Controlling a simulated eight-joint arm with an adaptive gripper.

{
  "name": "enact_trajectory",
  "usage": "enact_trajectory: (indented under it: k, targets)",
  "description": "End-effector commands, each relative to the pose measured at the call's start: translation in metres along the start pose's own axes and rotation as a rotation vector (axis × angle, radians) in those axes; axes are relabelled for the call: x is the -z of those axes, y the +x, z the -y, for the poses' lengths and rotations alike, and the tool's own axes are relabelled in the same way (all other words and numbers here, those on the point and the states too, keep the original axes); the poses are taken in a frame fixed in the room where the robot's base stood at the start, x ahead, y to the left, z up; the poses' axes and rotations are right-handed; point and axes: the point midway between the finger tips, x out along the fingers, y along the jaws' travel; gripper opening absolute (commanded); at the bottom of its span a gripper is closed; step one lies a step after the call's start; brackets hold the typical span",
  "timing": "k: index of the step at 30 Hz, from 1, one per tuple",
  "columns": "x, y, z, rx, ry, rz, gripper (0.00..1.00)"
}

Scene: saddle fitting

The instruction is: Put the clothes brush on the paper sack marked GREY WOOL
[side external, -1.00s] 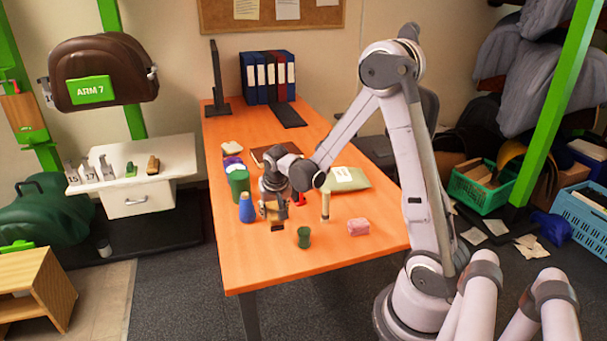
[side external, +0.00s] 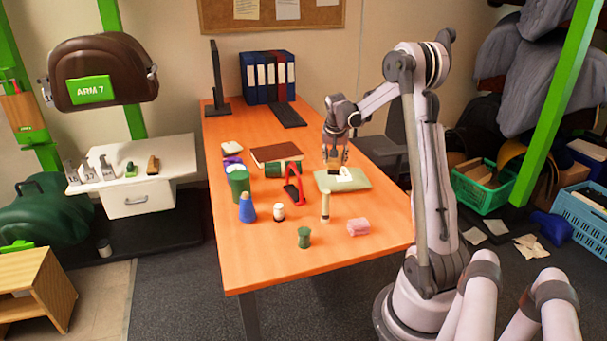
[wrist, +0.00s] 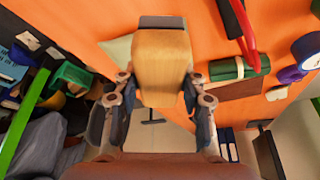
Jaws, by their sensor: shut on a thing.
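The clothes brush (wrist: 162,65), a light wooden block with a dark end, is held between the jaws of my gripper (wrist: 160,95) in the wrist view. In the side external view my gripper (side external: 336,158) is shut on it, over the far part of the paper sack. I cannot tell whether the brush touches the sack. Part of the sack shows behind the brush in the wrist view (wrist: 118,50).
Left of the sack are a red-and-black tool (side external: 293,189), a green cylinder (side external: 277,169) and a brown book (side external: 276,153). Nearer stand a cream post (side external: 325,206), a small jar (side external: 279,212), a green cup (side external: 304,237) and a pink block (side external: 358,227). The front table edge is clear.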

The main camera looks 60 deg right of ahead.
Motion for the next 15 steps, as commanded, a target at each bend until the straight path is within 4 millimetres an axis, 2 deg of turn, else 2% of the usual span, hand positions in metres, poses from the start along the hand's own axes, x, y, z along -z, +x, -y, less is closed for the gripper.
enact_trajectory:
  k: [1,6,12,15]
  targets:
    - [0.019,0.004,-0.020,-0.019,0.046,0.000,0.07]
    - [0.064,0.011,-0.076,-0.069,0.165,0.000,0.07]
    - [0.092,0.014,-0.122,-0.105,0.251,0.000,0.07]
    - [0.098,0.015,-0.132,-0.113,0.271,0.000,0.07]
